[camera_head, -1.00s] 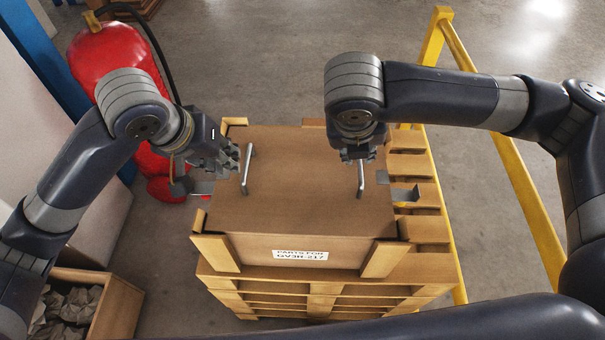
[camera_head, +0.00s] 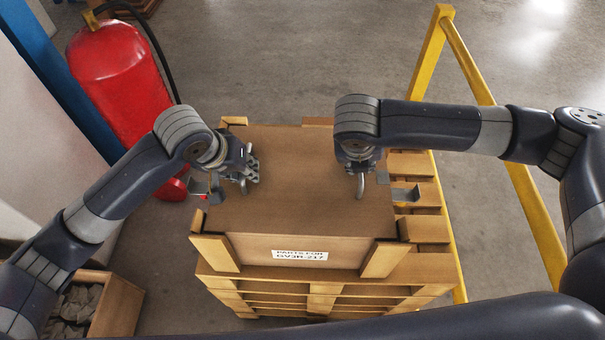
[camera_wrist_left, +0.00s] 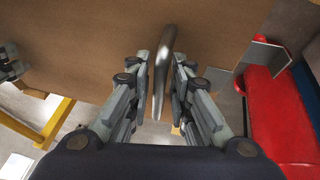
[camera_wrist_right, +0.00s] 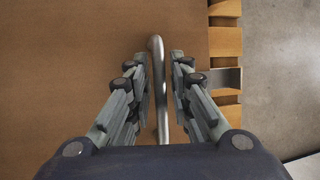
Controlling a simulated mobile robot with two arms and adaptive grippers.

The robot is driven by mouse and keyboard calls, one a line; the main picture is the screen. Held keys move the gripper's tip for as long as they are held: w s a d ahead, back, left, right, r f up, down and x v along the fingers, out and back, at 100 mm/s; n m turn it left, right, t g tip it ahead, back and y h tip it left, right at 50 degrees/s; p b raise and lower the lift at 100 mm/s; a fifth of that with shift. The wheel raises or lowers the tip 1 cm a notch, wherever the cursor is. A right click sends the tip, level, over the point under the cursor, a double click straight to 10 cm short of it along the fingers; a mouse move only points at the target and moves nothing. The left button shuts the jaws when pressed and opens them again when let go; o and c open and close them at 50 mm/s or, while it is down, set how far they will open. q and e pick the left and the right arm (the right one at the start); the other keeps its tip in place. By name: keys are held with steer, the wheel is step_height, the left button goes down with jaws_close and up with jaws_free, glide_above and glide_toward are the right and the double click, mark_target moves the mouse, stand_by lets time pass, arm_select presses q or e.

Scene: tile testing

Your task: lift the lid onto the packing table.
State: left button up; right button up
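The brown lid (camera_head: 290,205) lies flat on top of a crate with a label reading "PARTS FOR GV3R-217" (camera_head: 300,255). It has two metal bar handles. My left gripper (camera_head: 248,172) is at the left handle, which shows in the left wrist view (camera_wrist_left: 163,70) between the open fingers. My right gripper (camera_head: 360,172) is over the right handle (camera_head: 361,187). In the right wrist view that handle (camera_wrist_right: 158,80) stands between open fingers (camera_wrist_right: 160,75), with gaps at both sides. In the head view the left handle is mostly hidden by my gripper.
The crate sits on a wooden pallet (camera_head: 325,300). Metal clips (camera_head: 405,193) stick out at its sides. A red fire extinguisher (camera_head: 118,75) stands at the left, a yellow rail (camera_head: 505,150) at the right. An open box (camera_head: 118,305) of grey pieces is at lower left.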

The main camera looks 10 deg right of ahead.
arm_select(q)
jaws_close()
arm_select(e)
jaws_close()
arm_select(q)
steer(key=shift+w+r, duration=0.1)
steer(key=shift+r, duration=0.05)
arm_select(e)
steer(key=shift+w+r, duration=0.1)
